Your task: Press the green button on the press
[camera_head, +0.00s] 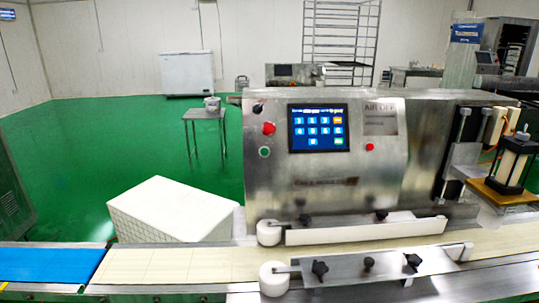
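The press (420,142) is a large stainless steel machine at the centre and right of the head view, behind the conveyor. Its front panel has a touchscreen (318,128) with blue and coloured icons. Left of the screen is a small round green button (264,152) with a pale ring. It sits just below a larger red knob (269,128). Nothing covers the green button. Neither of my grippers shows in this view.
A conveyor belt (170,266) runs across the front, with a blue section (45,265) at left. White guide rails (365,231) with black knobs stand above it. A white box (172,209) stands behind the belt. A small red button (370,147) is right of the screen.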

